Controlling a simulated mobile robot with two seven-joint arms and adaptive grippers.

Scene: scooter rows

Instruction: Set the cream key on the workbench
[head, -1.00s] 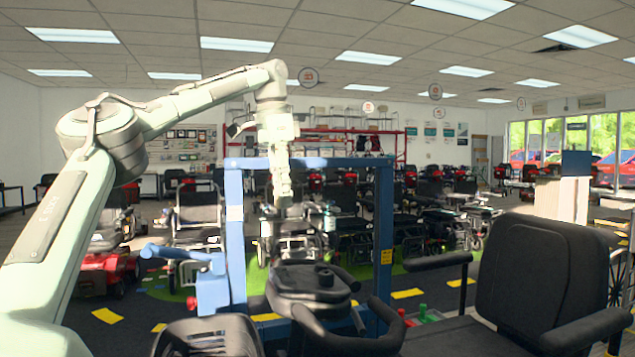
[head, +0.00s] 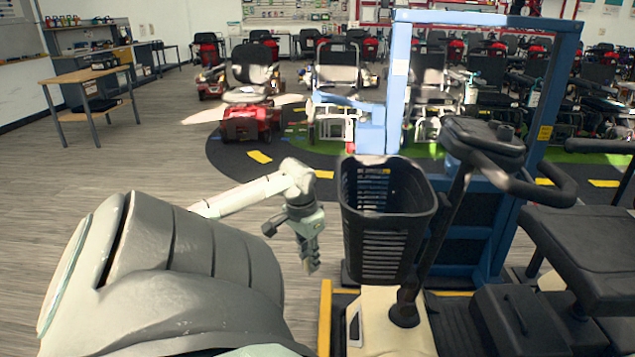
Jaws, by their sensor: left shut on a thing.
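My left gripper (head: 311,260) hangs fingers down over the grey floor, just left of a scooter's black basket. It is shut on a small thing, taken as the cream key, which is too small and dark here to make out. A workbench with a wooden top (head: 78,76) and grey legs stands far off at the upper left, with small dark items on it. The gripper is well apart from it, with open floor between. My right gripper is not in view.
A scooter with a black basket (head: 388,222) and a cream front (head: 385,325) stands close on the right. A blue frame (head: 397,85) rises behind it. A red scooter (head: 248,122) stands further back. The grey floor (head: 150,165) at left is clear.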

